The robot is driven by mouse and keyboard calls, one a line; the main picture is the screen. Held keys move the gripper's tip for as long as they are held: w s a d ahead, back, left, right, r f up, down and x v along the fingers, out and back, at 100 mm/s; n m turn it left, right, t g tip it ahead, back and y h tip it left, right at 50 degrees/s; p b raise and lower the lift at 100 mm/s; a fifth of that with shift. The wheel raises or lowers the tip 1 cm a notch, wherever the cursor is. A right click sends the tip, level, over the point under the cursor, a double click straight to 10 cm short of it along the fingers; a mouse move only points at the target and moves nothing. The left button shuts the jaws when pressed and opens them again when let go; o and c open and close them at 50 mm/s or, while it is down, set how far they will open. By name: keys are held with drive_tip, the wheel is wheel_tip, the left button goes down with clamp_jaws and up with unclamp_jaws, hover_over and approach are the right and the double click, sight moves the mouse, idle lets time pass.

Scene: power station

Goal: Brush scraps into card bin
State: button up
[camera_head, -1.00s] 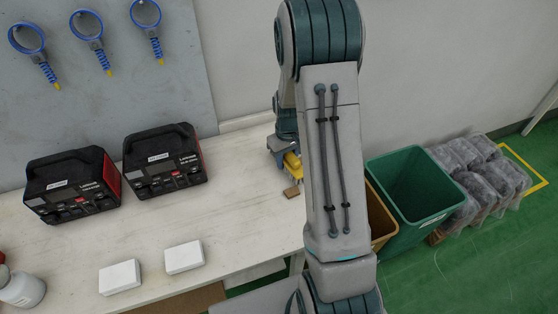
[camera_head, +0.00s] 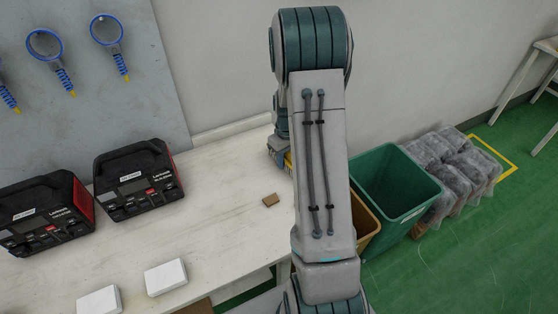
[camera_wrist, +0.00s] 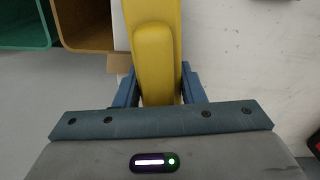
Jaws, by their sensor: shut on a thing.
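A yellow brush (camera_head: 288,160) is in my gripper (camera_head: 280,156) over the back right part of the table, mostly hidden behind my arm. In the wrist view the yellow brush (camera_wrist: 157,60) stands between the two blue fingers of my gripper (camera_wrist: 160,85), which is shut on it. One small brown card scrap (camera_head: 270,200) lies on the table in front of the brush, apart from it. A tan piece (camera_wrist: 118,63) shows beside the brush in the wrist view. The tan bin (camera_head: 367,222) is beyond the table's right end, partly hidden by my arm; it also shows in the wrist view (camera_wrist: 85,28).
A green bin (camera_head: 398,190) stands right of the tan bin, with grey wrapped bundles (camera_head: 448,168) beyond it. Two black cases (camera_head: 138,180) and two white boxes (camera_head: 165,277) are on the left of the table (camera_head: 225,225). The wall is behind.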

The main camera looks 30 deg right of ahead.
drive_tip(key=d, duration=0.6)
drive_tip(key=shift+d, duration=0.35)
drive_tip(key=shift+r, duration=0.15)
idle(0.6)
wheel_tip(320, 180, up, 7)
drive_tip(key=p, duration=0.4)
idle(0.5)
